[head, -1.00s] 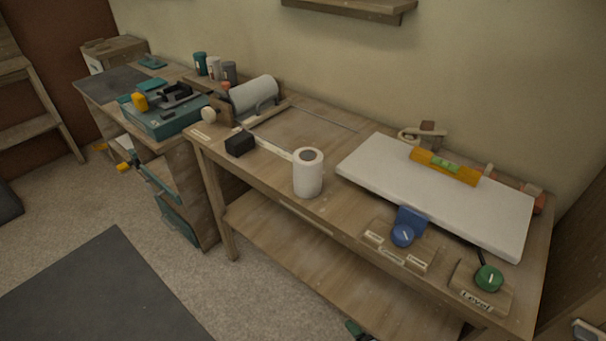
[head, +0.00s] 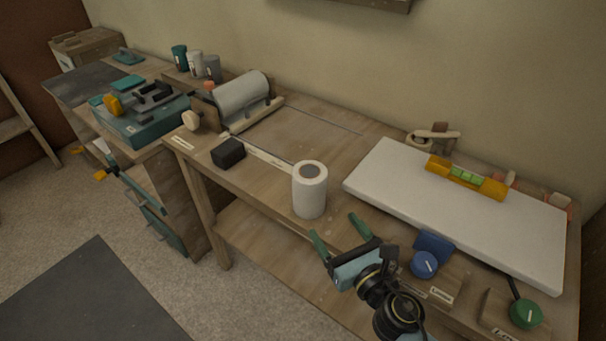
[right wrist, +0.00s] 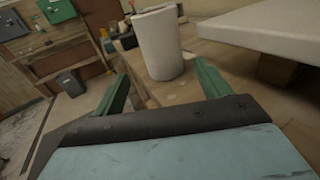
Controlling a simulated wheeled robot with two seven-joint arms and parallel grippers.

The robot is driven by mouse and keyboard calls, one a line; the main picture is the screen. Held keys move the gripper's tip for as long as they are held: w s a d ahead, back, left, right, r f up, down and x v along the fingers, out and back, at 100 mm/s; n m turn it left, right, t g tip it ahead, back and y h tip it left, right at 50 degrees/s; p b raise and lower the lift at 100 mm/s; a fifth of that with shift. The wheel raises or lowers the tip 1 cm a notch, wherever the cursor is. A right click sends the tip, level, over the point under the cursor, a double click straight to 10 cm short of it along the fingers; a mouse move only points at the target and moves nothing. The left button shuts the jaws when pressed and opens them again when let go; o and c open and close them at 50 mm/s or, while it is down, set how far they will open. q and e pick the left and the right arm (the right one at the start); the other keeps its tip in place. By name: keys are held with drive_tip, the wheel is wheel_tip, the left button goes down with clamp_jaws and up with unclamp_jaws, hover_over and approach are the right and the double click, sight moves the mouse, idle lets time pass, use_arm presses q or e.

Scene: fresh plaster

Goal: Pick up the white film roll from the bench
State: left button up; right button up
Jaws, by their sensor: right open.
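The white film roll (head: 309,196) stands upright near the front edge of the wooden bench (head: 292,134), with a grey core on top. My left gripper is not in view.
A white slab (head: 455,205) with an orange level (head: 466,177) lies right of the roll. A blue knob (head: 425,264) and a green knob (head: 526,313) sit by the front edge. A black block (head: 228,152) and a grey roller (head: 241,95) stand to the left.

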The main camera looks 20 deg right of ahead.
sight(317, 201)
drive_tip(key=w, duration=0.2)
drive_tip(key=shift+w+a+r+p, duration=0.2)
drive_tip(key=shift+w+a+p, duration=0.05)
drive_tip(key=shift+w+p, duration=0.15)
drive_tip(key=w, duration=0.2)
drive_tip(key=w+a, duration=0.1)
drive_tip(key=w, duration=0.1)
drive_tip(key=shift+w+p, duration=0.3)
drive_tip(key=shift+w, duration=0.2)
drive_tip(key=w, duration=0.2)
drive_tip(key=w+r+p, duration=0.1)
drive_tip(key=w, duration=0.1)
drive_tip(key=shift+a, duration=0.35)
drive_tip(key=shift+w+a, duration=0.1)
drive_tip(key=shift+w, duration=0.45)
drive_tip(key=c, duration=0.6)
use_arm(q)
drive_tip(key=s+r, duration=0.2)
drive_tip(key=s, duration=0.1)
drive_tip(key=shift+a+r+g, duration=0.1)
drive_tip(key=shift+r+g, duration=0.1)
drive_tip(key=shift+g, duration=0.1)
use_arm(e)
drive_tip(key=shift+c, duration=1)
drive_tip(key=shift+r, duration=0.1)
